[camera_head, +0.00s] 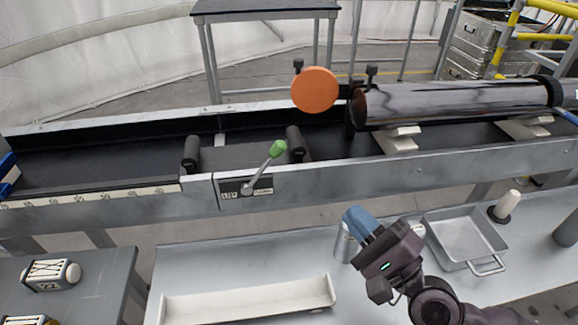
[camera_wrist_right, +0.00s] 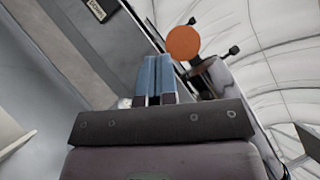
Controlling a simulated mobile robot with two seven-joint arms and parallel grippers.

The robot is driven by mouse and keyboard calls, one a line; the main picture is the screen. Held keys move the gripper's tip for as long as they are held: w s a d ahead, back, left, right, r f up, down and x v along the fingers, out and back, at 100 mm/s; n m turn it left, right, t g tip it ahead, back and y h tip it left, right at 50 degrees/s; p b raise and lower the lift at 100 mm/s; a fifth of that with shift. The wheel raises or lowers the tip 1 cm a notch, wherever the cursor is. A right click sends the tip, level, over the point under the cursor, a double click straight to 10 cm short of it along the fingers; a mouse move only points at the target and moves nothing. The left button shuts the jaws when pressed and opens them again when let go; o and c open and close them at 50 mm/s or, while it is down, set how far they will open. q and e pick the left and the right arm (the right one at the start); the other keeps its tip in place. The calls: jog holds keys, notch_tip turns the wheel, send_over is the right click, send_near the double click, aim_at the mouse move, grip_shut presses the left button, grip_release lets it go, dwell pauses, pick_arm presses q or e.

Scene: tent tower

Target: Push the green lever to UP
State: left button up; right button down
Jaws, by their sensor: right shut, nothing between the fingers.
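The lever has a green knob (camera_head: 278,148) on a metal shaft. It is mounted on a dark label plate (camera_head: 229,195) on the front face of the long metal trough, and "UP" is readable at the plate's left. The shaft leans up and to the right from its pivot. My right gripper (camera_head: 359,221) has blue fingers and is shut and empty. It is above the front bench, to the right of and below the lever, clearly apart from it. In the right wrist view its fingers (camera_wrist_right: 156,79) lie side by side. My left gripper is not in view.
The trough (camera_head: 350,177) carries rollers and a dark shiny cylinder (camera_head: 460,101) with an orange disc (camera_head: 314,90) at its left end. On the bench are a metal tray (camera_head: 465,238), a pale shallow trough (camera_head: 250,301) and a metal can (camera_head: 346,244) behind the gripper.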

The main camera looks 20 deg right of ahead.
aim_at(264, 168)
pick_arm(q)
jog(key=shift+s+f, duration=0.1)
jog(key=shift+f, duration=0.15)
pick_arm(e)
jog(key=shift+w+m, duration=0.15)
jog(key=shift+m, duration=0.55)
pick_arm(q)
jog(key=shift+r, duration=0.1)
pick_arm(e)
jog(key=shift+w, duration=0.1)
pick_arm(q)
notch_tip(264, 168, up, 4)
jog(key=p, duration=0.5)
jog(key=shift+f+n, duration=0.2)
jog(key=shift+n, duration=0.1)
pick_arm(e)
jog(key=s+a+r+x, duration=0.1)
jog(key=a+x, duration=0.1)
jog(key=x, duration=1)
jog(key=shift+a+r, duration=0.2)
jog(key=shift+r, duration=0.2)
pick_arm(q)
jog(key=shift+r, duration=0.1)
pick_arm(e)
jog(key=shift+w, duration=0.15)
